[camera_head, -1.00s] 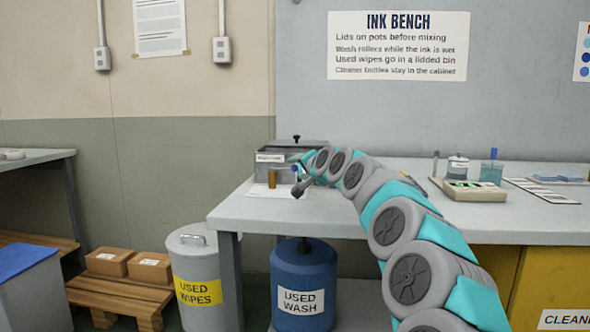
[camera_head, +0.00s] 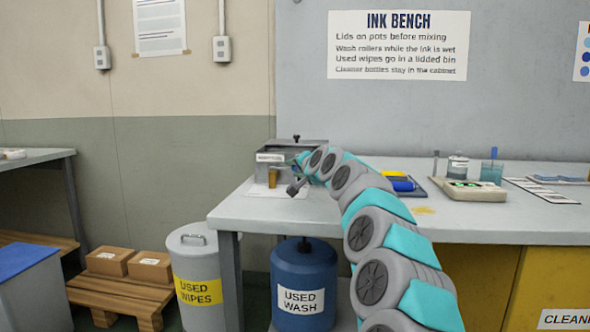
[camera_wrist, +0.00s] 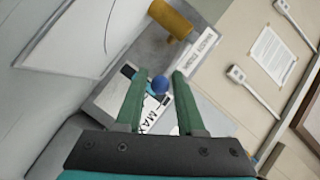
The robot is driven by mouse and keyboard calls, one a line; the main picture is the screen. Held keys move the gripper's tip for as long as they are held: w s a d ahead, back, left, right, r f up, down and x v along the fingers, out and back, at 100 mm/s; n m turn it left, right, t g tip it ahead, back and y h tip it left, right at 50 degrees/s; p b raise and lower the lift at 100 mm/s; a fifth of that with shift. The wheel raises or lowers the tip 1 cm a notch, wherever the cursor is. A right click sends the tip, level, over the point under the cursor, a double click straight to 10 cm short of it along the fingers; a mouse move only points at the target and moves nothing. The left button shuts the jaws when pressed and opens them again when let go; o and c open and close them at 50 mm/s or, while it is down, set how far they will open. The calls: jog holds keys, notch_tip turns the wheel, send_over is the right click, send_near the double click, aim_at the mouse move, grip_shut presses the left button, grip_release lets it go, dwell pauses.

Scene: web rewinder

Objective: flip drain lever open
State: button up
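A round blue knob (camera_wrist: 160,84), apparently the drain lever's end, lies between my gripper's fingers in the wrist view. My gripper (camera_wrist: 160,72) is open, its two green fingers on either side of the knob with a visible gap to each. The lever's arm is not clear behind it. A white label with black print, including "MAX", shows behind the knob.
A blue roller (camera_head: 403,185) lies on a tray right of my arm. A blue drum (camera_head: 303,262) and wipes bin (camera_head: 194,245) stand below.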

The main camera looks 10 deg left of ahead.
grip_shut()
dwell(1.0)
